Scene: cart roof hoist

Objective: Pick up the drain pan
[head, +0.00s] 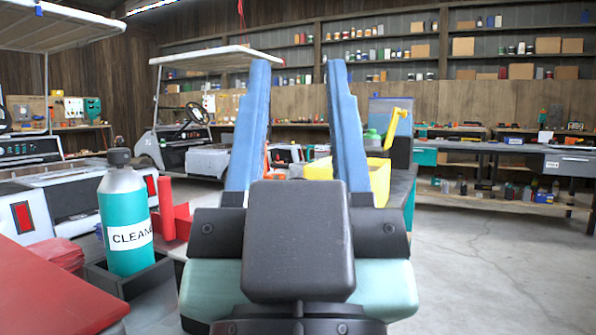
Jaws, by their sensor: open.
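My gripper (300,68) is in the middle of the head view, its two blue fingers spread apart and pointing up and away. Nothing is held between them. A yellow open-topped container (379,178) stands beyond the fingers, partly hidden by the right finger and the gripper body. It may be the drain pan, but I cannot tell for sure. No other pan shows clearly.
A teal cleaner bottle (124,215) stands in a dark holder at left, beside a red surface (60,290). White carts (185,155) stand behind. A workbench (520,145) and shelves line the back. The concrete floor (480,260) at right is clear.

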